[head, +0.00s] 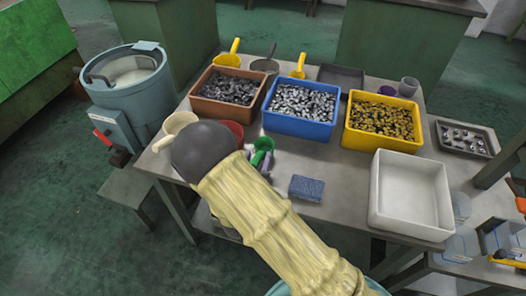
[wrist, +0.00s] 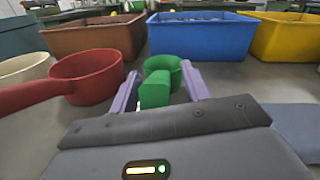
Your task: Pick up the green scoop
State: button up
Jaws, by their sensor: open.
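The green scoop stands on the grey table in front of the blue bin; in the head view its green part (head: 263,144) shows just right of my arm's dark rounded end. In the wrist view the green scoop (wrist: 162,72) has a round cup behind and a thick handle pointing toward me. My gripper (wrist: 160,82) is open, with its two pale purple fingers on either side of the scoop's handle. I cannot tell whether either finger touches it. In the head view the fingers are mostly hidden behind my arm.
A red scoop (wrist: 85,78) stands close left of my gripper, its handle pointing left. A brown bin (head: 227,87), blue bin (head: 300,108) and yellow bin (head: 384,122) of metal parts stand behind. A blue sponge (head: 306,188) and an empty white bin (head: 411,194) lie to the right.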

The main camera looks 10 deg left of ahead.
aim_at(257, 157)
jog(key=shift+c, duration=0.5)
grip_shut()
notch_tip(257, 157, up, 10)
jog(key=shift+r+p, duration=0.1)
jog(key=shift+p, duration=0.35)
dwell(0.5)
